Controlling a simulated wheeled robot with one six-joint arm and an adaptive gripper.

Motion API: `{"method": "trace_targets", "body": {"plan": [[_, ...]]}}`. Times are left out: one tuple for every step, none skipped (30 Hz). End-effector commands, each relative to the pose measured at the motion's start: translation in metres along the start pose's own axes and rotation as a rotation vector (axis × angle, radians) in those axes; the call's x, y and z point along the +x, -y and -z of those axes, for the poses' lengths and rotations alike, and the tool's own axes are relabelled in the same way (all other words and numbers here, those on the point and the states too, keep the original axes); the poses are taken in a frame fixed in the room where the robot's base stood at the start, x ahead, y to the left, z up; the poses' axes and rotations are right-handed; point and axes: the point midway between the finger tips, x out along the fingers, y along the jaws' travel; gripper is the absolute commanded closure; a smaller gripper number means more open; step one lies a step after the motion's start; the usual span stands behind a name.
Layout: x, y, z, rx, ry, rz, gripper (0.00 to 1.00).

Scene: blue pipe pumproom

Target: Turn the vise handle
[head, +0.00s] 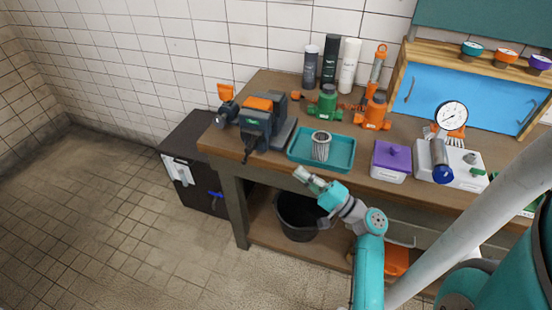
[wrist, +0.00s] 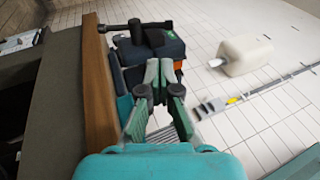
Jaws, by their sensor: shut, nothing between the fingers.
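The vise (head: 257,124) is dark grey with an orange top and stands at the left end of the workbench. Its dark handle (head: 247,150) hangs at the front, by the bench edge. In the wrist view the vise (wrist: 158,46) is beyond my fingers, and the handle (wrist: 121,27) shows as a dark bar at upper left. My gripper (head: 299,172) is in front of the bench edge, right of the vise and apart from the handle. In the wrist view my gripper (wrist: 159,66) has its fingertips together, with nothing held; the fingers cover the vise's lower part.
A teal tray (head: 341,162) with a grey ribbed cylinder (head: 320,146) lies right of the vise. A purple-lidded box (head: 391,160) is further right. A black bucket (head: 299,218) is on the lower shelf. The floor left of the bench is mostly open.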

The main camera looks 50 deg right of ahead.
Motion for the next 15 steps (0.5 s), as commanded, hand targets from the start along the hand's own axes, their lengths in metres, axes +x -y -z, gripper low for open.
{"method": "trace_targets", "body": {"plan": [[0.005,0.0,0.0,0.0,0.003,0.0,1.0],[0.009,0.0,-0.001,0.0,0.004,0.0,1.0],[0.014,0.0,-0.001,0.0,0.005,0.0,1.0],[0.019,0.0,-0.001,0.0,0.004,0.0,1.0],[0.024,0.0,-0.002,0.0,0.006,0.001,1.0],[0.031,0.0,-0.001,0.0,0.006,0.001,1.0],[0.037,0.0,-0.001,0.001,0.006,0.0,1.0],[0.042,0.0,-0.001,0.001,0.006,0.0,1.0],[0.049,-0.001,-0.002,0.001,0.006,0.0,1.0],[0.055,0.0,-0.001,0.0,0.006,0.0,1.0],[0.061,0.0,-0.001,0.0,0.006,0.0,1.0],[0.068,0.0,-0.002,0.0,0.006,0.0,1.0],[0.074,0.0,-0.002,0.0,0.005,0.001,1.0],[0.08,0.0,-0.002,-0.001,0.006,0.0,1.0],[0.087,0.0,-0.001,-0.001,0.005,0.0,1.0]]}}
